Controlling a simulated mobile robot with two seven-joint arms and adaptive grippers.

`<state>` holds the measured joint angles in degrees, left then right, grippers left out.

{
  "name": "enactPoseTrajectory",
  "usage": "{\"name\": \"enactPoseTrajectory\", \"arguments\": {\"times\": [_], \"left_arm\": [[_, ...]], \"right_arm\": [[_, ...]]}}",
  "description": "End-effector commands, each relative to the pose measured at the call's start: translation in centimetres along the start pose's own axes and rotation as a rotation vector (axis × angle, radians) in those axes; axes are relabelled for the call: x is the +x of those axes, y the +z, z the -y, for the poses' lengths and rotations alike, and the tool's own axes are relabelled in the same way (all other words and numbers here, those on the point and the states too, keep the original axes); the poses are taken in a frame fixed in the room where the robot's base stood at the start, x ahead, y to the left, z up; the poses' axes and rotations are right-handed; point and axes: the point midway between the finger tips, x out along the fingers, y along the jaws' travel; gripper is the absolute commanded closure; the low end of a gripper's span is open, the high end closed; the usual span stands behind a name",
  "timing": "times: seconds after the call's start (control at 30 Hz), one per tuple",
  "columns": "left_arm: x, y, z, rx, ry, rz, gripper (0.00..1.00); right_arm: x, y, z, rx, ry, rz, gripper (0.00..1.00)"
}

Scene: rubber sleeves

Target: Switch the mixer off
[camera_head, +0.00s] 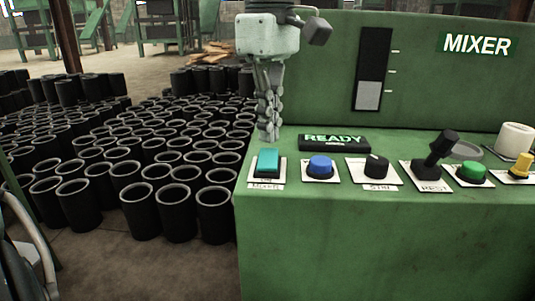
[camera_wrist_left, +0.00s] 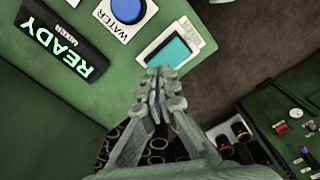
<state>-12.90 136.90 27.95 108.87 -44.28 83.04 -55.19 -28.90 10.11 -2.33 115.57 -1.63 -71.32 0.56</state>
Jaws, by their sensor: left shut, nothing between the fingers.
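The green mixer panel (camera_head: 355,235) carries a row of controls, with a MIXER sign (camera_head: 477,44) on its back board. At the row's left end is a teal rocker switch (camera_head: 268,162) on a white plate; its label is too small to read surely. It also shows in the left wrist view (camera_wrist_left: 168,55). My left gripper (camera_head: 269,136) points down, shut and empty, its fingertips just above and behind the teal switch. In the wrist view the fingertips (camera_wrist_left: 160,78) lie at the switch's near edge; I cannot tell whether they touch. My right gripper is not in view.
A lit READY display (camera_head: 334,141) stands behind the blue button (camera_head: 320,167), labelled WATER. Further right are a black knob (camera_head: 376,165), a black lever (camera_head: 440,150), a green button (camera_head: 472,172) and a yellow switch (camera_head: 522,166). Many black sleeves (camera_head: 140,210) stand left.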

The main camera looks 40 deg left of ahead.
Motion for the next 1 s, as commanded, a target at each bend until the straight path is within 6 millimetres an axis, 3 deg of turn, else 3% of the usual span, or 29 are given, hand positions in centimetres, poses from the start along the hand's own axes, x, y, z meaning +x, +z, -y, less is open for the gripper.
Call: {"name": "enactPoseTrajectory", "arguments": {"times": [1.0], "left_arm": [[0.89,-0.01,0.00,0.000,0.000,0.000,1.00]], "right_arm": [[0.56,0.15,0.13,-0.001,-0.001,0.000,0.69]]}}
